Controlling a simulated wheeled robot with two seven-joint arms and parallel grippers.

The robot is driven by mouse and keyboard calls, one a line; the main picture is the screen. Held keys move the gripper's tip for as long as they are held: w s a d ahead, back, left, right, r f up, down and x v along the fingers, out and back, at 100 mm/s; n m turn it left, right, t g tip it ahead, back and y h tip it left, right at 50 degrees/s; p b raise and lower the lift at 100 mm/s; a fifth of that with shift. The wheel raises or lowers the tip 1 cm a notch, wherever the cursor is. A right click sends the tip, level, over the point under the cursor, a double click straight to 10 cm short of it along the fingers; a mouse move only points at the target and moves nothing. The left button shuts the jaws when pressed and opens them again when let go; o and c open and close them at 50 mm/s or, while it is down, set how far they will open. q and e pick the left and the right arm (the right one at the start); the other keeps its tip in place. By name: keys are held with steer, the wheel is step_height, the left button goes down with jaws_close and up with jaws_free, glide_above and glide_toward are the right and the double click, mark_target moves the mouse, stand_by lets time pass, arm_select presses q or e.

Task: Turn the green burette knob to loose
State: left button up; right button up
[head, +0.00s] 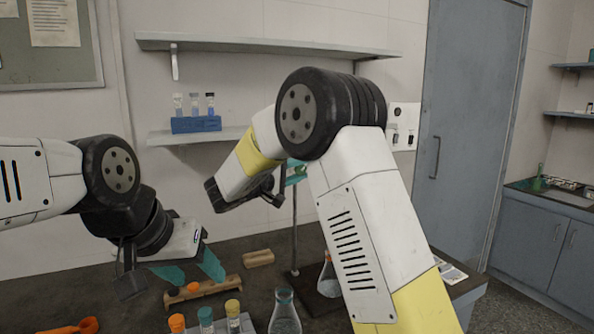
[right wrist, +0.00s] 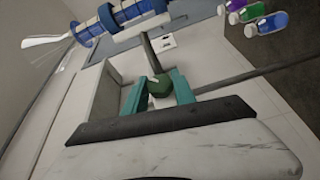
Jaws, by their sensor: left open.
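A grey shaft (right wrist: 151,50) runs up from the knob. In the head view my right arm hides the knob and most of that gripper; the stand rod (head: 295,225) shows beside the arm. My left gripper (head: 190,274) is open and empty, fingers pointing down above the bench near a wooden rack.
The wooden rack (head: 203,291) and a small wooden block (head: 258,258) lie on the dark bench. Orange-, teal- and yellow-capped bottles and a flask (head: 285,312) stand at the front. Another flask (head: 328,280) stands by the stand. A wall shelf (head: 265,45) is above.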

jaws_close()
steer(key=shift+f+n+t+h, duration=0.15)
steer(key=shift+n+t+h, duration=0.25)
steer(key=shift+t+h, duration=0.5)
steer(key=shift+t, duration=0.2)
steer(key=o, duration=0.9)
jaws_free()
steer(key=shift+o, duration=0.2)
steer(key=v, duration=0.7)
steer(key=shift+s+a, duration=0.3)
